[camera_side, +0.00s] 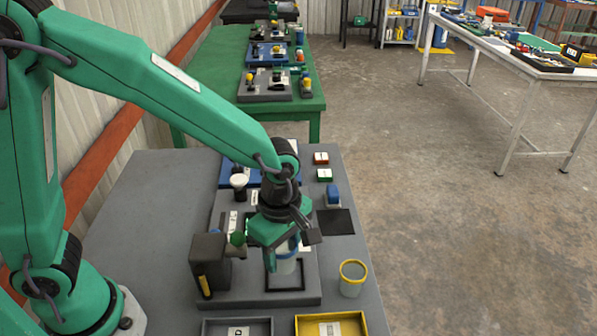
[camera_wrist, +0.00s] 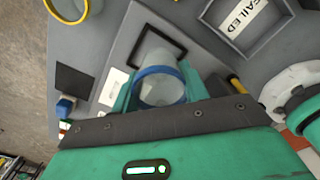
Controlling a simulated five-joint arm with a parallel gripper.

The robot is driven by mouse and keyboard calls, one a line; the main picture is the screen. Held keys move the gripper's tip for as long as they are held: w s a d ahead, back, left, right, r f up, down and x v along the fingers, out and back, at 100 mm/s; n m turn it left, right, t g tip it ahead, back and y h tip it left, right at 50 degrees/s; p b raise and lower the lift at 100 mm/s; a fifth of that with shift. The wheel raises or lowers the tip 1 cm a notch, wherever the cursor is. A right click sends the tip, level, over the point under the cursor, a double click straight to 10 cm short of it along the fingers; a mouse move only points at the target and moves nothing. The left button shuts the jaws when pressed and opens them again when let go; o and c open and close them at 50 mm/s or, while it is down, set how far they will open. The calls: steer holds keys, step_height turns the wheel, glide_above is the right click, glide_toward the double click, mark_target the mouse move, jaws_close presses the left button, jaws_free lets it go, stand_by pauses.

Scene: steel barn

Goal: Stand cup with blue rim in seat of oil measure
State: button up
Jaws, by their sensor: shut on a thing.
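The cup with the blue rim (camera_side: 286,262) is pale and looks roughly upright. My gripper (camera_side: 283,245) is shut on it from above, with a finger on either side. In the wrist view the cup's blue rim (camera_wrist: 158,71) shows between the fingers of my gripper (camera_wrist: 160,92). A square seat with a dark raised frame (camera_side: 291,297) lies on the grey fixture under the cup. The frame (camera_wrist: 135,42) also shows beside the cup's lower end in the wrist view. I cannot tell whether the cup's bottom touches the seat floor.
A black station with a yellow handle (camera_side: 207,262) stands close left of the cup. A cup with a yellow rim (camera_side: 352,280) stands to the right. A grey tray (camera_side: 210,327) and a yellow tray (camera_side: 362,321) sit at the front. A dark square pad (camera_side: 335,222) lies behind.

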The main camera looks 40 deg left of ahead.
mark_target(284, 262)
steer(key=shift+w+a+f, duration=0.3)
steer(key=shift+w, duration=0.15)
steer(key=shift+f, duration=2)
steer(key=shift+f, duration=0.15)
steer(key=o, duration=1)
steer(key=shift+c, duration=0.2)
step_height(284, 262, up, 12)
steer(key=shift+r, duration=0.2)
